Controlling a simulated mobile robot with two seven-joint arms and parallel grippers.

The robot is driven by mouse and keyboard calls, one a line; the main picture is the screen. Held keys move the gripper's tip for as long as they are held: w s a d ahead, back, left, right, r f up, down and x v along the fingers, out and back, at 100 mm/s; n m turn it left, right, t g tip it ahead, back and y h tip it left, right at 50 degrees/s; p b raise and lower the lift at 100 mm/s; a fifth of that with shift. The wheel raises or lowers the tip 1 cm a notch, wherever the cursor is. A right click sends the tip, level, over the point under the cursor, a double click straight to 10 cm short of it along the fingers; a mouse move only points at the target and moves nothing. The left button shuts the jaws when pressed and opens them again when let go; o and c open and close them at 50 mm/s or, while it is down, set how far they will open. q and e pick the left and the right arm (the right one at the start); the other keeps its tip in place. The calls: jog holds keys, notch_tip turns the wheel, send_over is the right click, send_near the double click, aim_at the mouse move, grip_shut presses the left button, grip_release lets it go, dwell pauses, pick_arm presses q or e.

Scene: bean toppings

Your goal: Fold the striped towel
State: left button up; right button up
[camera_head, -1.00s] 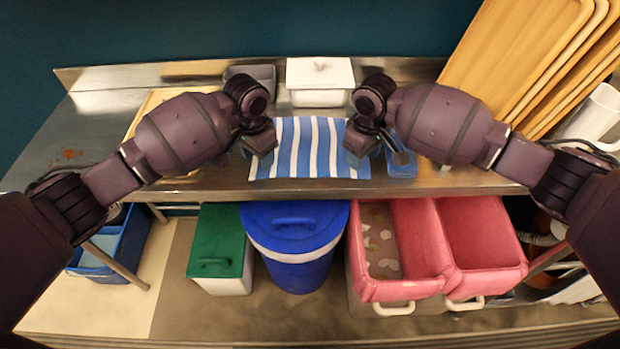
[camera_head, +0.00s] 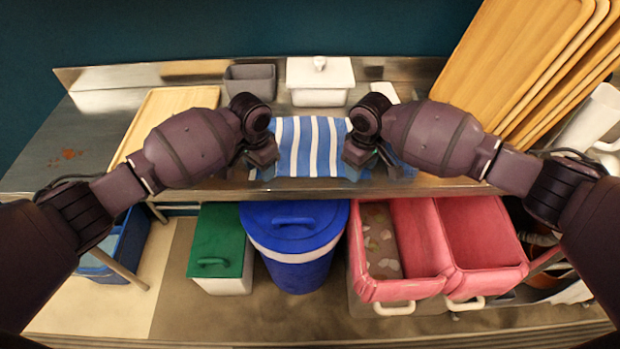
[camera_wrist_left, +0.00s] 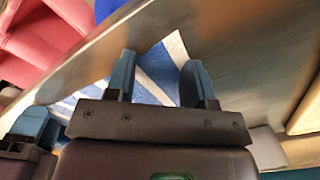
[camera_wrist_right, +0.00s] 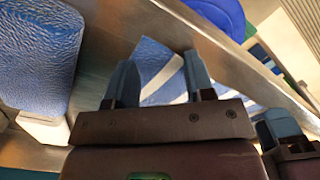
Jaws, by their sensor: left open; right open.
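The striped towel (camera_head: 310,145), blue and white, lies flat on the steel counter, its stripes running front to back. My left gripper (camera_head: 262,172) is at the towel's left front corner. In the left wrist view its open fingers (camera_wrist_left: 160,85) straddle the towel's corner (camera_wrist_left: 165,65). My right gripper (camera_head: 372,172) is at the right front corner. In the right wrist view its open fingers (camera_wrist_right: 160,88) are on either side of the towel's corner (camera_wrist_right: 152,60). I cannot tell whether the fingers touch the cloth. The grippers partly hide both front corners.
A white lidded box (camera_head: 320,82) and a grey container (camera_head: 250,82) stand behind the towel. Wooden trays (camera_head: 525,50) lean at the right. A blue sponge-like item (camera_wrist_right: 40,50) lies beside my right gripper. Bins stand below the counter's front edge.

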pick_arm(q)
jog(key=shift+c, duration=0.5)
pick_arm(e)
jog(key=shift+c, duration=0.5)
pick_arm(q)
jog(key=shift+f, duration=0.1)
grip_shut()
pick_arm(e)
jog(key=shift+f, duration=0.1)
grip_shut()
